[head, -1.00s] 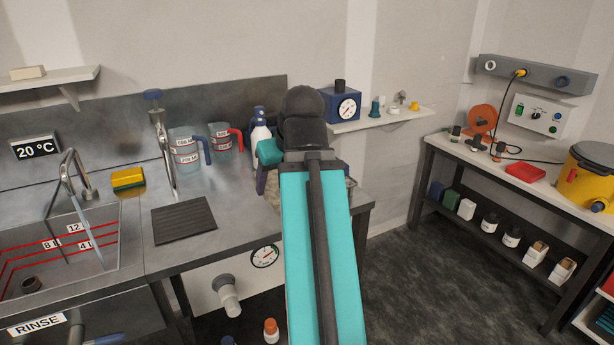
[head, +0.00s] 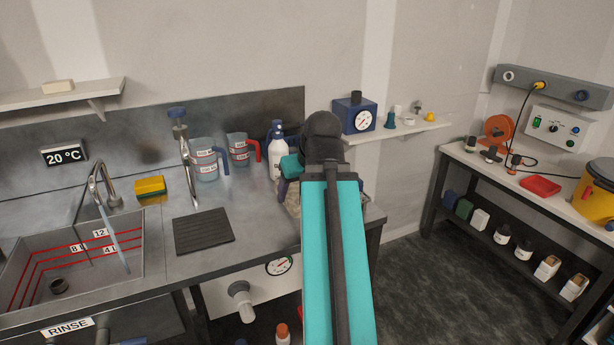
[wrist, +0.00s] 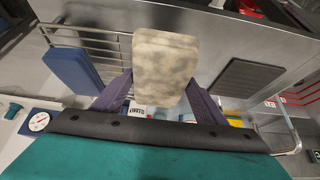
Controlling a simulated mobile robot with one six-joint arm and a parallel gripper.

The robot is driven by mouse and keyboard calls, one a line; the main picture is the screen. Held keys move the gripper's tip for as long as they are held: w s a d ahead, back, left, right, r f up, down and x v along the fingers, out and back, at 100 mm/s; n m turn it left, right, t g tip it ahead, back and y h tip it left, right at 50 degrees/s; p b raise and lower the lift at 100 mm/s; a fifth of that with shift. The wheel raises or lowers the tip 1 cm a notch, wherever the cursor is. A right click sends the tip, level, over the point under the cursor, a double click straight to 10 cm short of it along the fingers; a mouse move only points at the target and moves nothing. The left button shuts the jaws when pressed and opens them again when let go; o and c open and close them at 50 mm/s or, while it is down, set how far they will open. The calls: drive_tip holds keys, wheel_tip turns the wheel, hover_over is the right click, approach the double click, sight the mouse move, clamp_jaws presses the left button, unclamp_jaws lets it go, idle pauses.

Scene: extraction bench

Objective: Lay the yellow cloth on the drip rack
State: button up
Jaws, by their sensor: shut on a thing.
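My gripper (wrist: 158,88) is shut on a folded, mottled beige cloth (wrist: 165,62), held between its two purple fingers. No cloth of a clear yellow shows; this pale one is the only cloth-like thing in the grip. In the head view the cloth (head: 292,203) shows just below my gripper (head: 287,187), mostly behind my arm. The drip rack (wrist: 100,41), of metal wire, shows at the left of the wrist view with a blue slab (wrist: 72,58) over it. The cloth overlaps the rack's end in that view; I cannot tell whether they touch. My arm hides most of the rack in the head view.
A dark ribbed mat (head: 204,231) lies left of my gripper, by the sink (head: 70,262). A spray bottle (head: 278,160) and two measuring jugs (head: 205,160) stand behind. A yellow-green sponge (head: 151,187) lies by the tap. A blue dial box (head: 354,116) sits on the wall shelf.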

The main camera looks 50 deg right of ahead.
drive_tip(key=shift+w+d+p, duration=0.5)
drive_tip(key=shift+d+p, duration=0.25)
drive_tip(key=shift+p, duration=0.5)
drive_tip(key=shift+w+d+p, duration=0.5)
drive_tip(key=shift+d+p, duration=0.2)
drive_tip(key=shift+p, duration=0.5)
drive_tip(key=d+p, duration=0.1)
drive_tip(key=p, duration=0.3)
drive_tip(key=shift+w, duration=0.35)
drive_tip(key=p, duration=0.2)
drive_tip(key=d+p, duration=0.1)
drive_tip(key=p, duration=0.2)
drive_tip(key=shift+w+f, duration=0.15)
drive_tip(key=shift+w, duration=0.2)
drive_tip(key=shift+w+d+f+p, duration=0.1)
drive_tip(key=shift+w+d+p, duration=0.2)
drive_tip(key=shift+w+d, duration=0.35)
drive_tip(key=shift+w+d+f+p, duration=0.15)
drive_tip(key=shift+w+d+p, duration=0.2)
drive_tip(key=shift+d, duration=0.55)
drive_tip(key=shift+w+d+f+p, duration=0.1)
drive_tip(key=shift+w+d+p, duration=0.2)
drive_tip(key=shift+w+d, duration=0.35)
drive_tip(key=shift+s+d, duration=0.1)
drive_tip(key=shift+s, duration=0.05)
drive_tip(key=shift+f, duration=0.2)
drive_tip(key=shift+f+p, duration=0.8)
drive_tip(key=shift+f, duration=0.8)
drive_tip(key=shift+f, duration=0.2)
